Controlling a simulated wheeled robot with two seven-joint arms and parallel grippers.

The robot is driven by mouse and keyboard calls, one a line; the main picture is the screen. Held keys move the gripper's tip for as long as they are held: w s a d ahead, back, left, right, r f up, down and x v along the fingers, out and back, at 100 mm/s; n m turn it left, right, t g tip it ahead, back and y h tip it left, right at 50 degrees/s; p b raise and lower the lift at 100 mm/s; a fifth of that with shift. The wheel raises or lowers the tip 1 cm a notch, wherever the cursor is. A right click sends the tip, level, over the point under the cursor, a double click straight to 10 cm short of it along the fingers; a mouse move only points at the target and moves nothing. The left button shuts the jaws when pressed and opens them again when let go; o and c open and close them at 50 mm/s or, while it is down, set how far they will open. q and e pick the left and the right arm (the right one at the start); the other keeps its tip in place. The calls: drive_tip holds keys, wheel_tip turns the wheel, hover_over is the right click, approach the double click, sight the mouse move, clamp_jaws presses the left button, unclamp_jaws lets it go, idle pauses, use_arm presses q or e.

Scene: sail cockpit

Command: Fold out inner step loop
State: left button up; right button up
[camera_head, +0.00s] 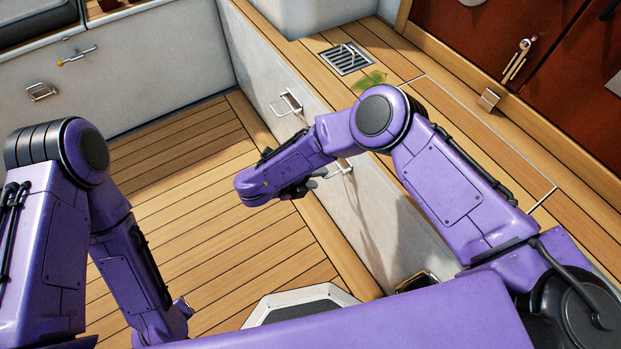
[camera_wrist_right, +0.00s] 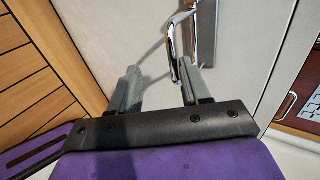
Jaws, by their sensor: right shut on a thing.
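Two chrome step loops are on the pale vertical wall right of the sunken floor. The farther step loop (camera_head: 288,103) stands out from the wall, with nothing touching it. The nearer step loop (camera_head: 342,169) is at my right gripper (camera_head: 303,188), partly hidden behind the hand. In the right wrist view this step loop (camera_wrist_right: 177,40) comes down from its metal mounting plate (camera_wrist_right: 203,35), its bent end between the fingers of my right gripper (camera_wrist_right: 157,86), against the right finger. That gripper is shut on it. My left arm hangs at the left; its gripper is not visible.
The sunken slatted floor (camera_head: 190,180) is open left of the wall. A slatted ledge with a drain grate (camera_head: 347,59) runs along its top. Red-brown cabinet doors (camera_head: 445,35) stand beyond. A pale-rimmed hatch (camera_head: 300,299) lies close in front of me.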

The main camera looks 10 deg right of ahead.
drive_tip(key=shift+s+a+f, duration=0.2)
drive_tip(key=shift+s+f, duration=0.1)
drive_tip(key=shift+s, duration=0.2)
drive_tip(key=v, duration=0.3)
drive_tip(key=p+v, duration=0.1)
drive_tip(key=v, duration=0.6)
drive_tip(key=shift+w+r, duration=0.3)
drive_tip(key=shift+r, duration=0.15)
drive_tip(key=shift+c, duration=0.3)
